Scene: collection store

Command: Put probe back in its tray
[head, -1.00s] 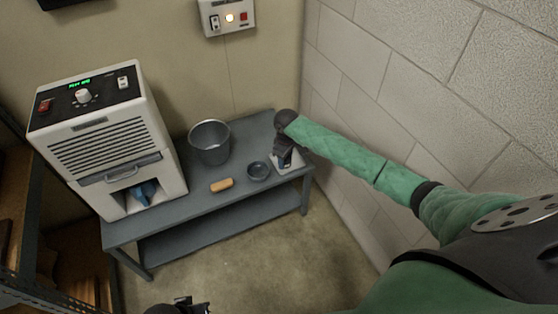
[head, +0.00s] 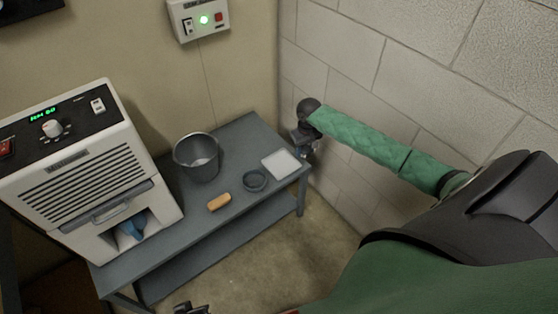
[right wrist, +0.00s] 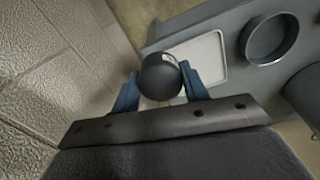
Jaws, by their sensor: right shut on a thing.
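The probe shows in the right wrist view as a dark rounded head (right wrist: 160,75) between the two blue fingers of my right gripper (right wrist: 160,90), which is shut on it. In the head view my right gripper (head: 304,147) is off the right end of the bench, beside the tray; the probe is too small to make out there. The shallow white tray (head: 281,163) lies empty on the bench's right end. It also shows in the right wrist view (right wrist: 210,58), just beyond the probe. My left gripper (head: 190,309) only peeks in at the bottom edge; its jaws are unclear.
The grey bench (head: 240,140) also carries a dark round dish (head: 255,181), an orange-tan block (head: 219,202), a grey bucket (head: 197,157) and a white dehumidifier-like machine (head: 85,170). A wall box (head: 200,19) shows a green light. A block wall (head: 400,70) stands close on the right.

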